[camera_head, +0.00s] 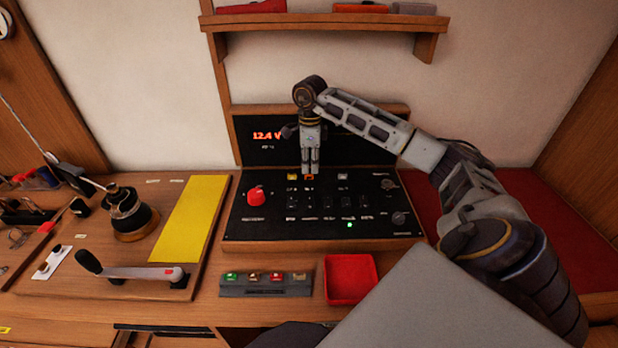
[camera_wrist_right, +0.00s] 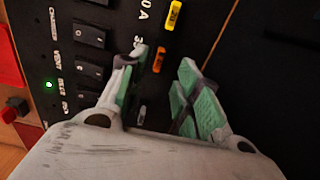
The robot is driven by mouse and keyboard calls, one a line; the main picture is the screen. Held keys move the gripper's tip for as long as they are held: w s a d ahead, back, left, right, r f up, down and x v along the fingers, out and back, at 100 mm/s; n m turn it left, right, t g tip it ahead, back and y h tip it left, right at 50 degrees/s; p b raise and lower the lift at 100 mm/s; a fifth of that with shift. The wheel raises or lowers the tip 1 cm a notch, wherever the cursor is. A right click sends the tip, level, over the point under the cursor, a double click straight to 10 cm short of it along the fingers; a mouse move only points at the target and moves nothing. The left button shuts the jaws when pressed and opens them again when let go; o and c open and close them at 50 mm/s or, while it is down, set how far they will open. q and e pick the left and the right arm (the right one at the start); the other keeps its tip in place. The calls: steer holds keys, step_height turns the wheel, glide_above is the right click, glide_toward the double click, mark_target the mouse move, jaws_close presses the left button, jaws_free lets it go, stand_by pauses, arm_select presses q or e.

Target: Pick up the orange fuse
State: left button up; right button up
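The orange fuse (camera_head: 309,177) sits in the top row of the black switch panel (camera_head: 270,228), just right of a yellow fuse (camera_head: 292,178). In the right wrist view the orange fuse (camera_wrist_right: 159,60) stands upright in its slot between a yellow fuse (camera_wrist_right: 174,15) and a clear fuse (camera_wrist_right: 141,115). My right gripper (camera_head: 310,168) points down over the orange fuse. In the right wrist view its green-padded fingers (camera_wrist_right: 164,78) are apart, one on each side of the fuse's line, with a gap to it. My left gripper is not in view.
A red knob (camera_head: 256,195) rises from the panel's left side. In front are a grey rack of coloured fuses (camera_head: 265,291) and an empty red tray (camera_head: 350,278). A winch (camera_head: 130,214) and its handle (camera_head: 135,272) stand at left. A shelf (camera_head: 325,20) hangs above.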

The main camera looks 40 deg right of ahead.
mark_target(311, 174)
steer(key=shift+s+f, duration=0.25)
steer(key=shift+f, duration=1.75)
steer(key=c, duration=0.7)
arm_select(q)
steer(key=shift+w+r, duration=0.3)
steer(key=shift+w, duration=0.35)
arm_select(e)
jaws_close()
